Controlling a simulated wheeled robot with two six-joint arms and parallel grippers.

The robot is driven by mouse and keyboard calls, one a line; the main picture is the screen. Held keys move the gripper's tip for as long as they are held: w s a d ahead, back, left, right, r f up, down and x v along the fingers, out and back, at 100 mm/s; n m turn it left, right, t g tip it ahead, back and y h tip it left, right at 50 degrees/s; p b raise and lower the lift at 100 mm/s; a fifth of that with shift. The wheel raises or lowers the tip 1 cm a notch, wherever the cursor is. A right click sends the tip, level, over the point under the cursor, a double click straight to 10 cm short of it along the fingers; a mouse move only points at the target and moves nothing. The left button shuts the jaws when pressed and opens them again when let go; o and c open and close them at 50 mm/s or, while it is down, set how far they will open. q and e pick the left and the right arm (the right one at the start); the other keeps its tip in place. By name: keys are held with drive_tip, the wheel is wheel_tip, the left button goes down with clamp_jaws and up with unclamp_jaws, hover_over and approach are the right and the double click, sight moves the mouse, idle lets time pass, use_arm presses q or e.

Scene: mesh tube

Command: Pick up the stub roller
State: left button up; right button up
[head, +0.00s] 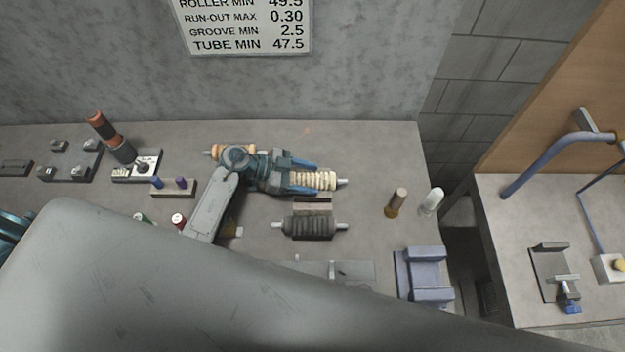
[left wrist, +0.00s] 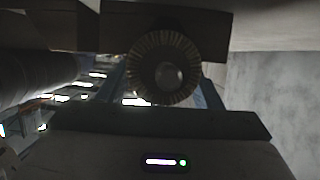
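A cream ribbed roller (head: 314,180) with a pale shaft end lies at the middle of the bench, near a small block (head: 313,208). I cannot tell for sure that it is the stub roller. My left gripper (head: 302,178) reaches over it from the left, with one blue finger on its far side and one on its near side. The fingers look spread, with the roller between them. The left wrist view shows a ribbed roller end-on (left wrist: 165,68) between the blue fingers; contact is unclear. My right gripper is out of view.
A dark ribbed roller (head: 309,228) lies just in front. Another orange-and-cream roller (head: 217,150) is partly hidden behind my left wrist. A blue-grey vise-like block (head: 425,275) and two small upright cylinders stand to the right. My own arm covers the foreground.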

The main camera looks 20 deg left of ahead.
use_arm(q)
drive_tip(key=c, duration=1)
drive_tip(key=shift+o, duration=0.2)
